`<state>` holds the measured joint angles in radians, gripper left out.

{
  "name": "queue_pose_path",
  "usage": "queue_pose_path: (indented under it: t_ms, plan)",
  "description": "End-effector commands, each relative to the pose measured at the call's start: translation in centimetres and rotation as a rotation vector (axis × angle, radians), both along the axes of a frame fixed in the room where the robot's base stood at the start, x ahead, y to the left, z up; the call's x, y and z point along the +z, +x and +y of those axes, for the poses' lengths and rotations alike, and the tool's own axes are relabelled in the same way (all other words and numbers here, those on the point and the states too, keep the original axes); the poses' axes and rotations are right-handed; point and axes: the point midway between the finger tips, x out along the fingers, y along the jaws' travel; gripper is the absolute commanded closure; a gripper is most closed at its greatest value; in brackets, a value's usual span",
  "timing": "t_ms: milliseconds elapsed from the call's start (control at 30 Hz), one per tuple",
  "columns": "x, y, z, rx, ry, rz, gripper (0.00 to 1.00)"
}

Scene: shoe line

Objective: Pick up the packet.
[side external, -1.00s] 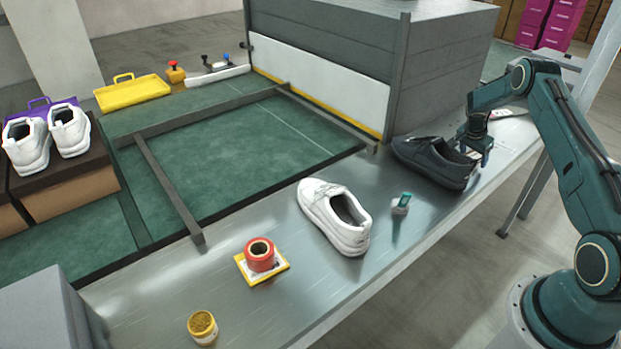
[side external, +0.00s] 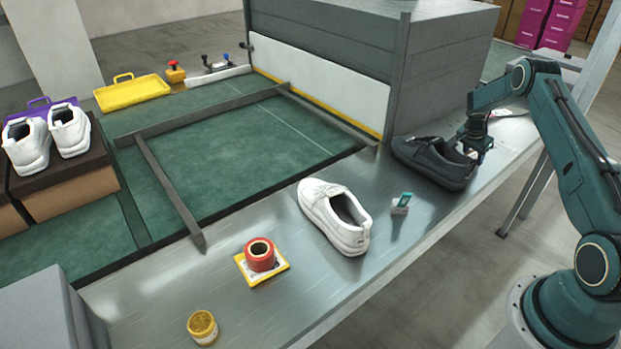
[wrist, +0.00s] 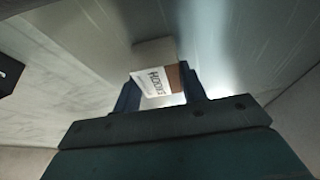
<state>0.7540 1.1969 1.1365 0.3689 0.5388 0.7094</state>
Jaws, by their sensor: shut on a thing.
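The packet (wrist: 158,84) is a small white and brown piece with dark printed lettering, seen in the wrist view. It sits between the two fingers of my gripper (wrist: 162,91), which is shut on it. In the side view my gripper (side external: 478,154) is low at the right part of the metal table, beside the heel of a dark shoe. The packet cannot be made out clearly there. I cannot tell whether it still touches the table.
The dark shoe (side external: 433,161) is close to my gripper on its left. A grey housing (side external: 440,75) rises behind.

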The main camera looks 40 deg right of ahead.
Motion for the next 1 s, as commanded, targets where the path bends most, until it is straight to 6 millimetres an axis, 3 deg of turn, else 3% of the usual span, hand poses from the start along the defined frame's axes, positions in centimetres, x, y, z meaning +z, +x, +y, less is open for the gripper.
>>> queue_pose_path:
  t_ms: [267, 467, 1000]
  plan:
    - [1.3, 0.1, -0.1, 0.000, -0.002, -0.002, 0.83]
    - [3.8, 0.1, -0.1, 0.000, -0.002, -0.003, 0.83]
    - [15.0, 0.1, 0.0, 0.001, -0.003, -0.004, 0.83]
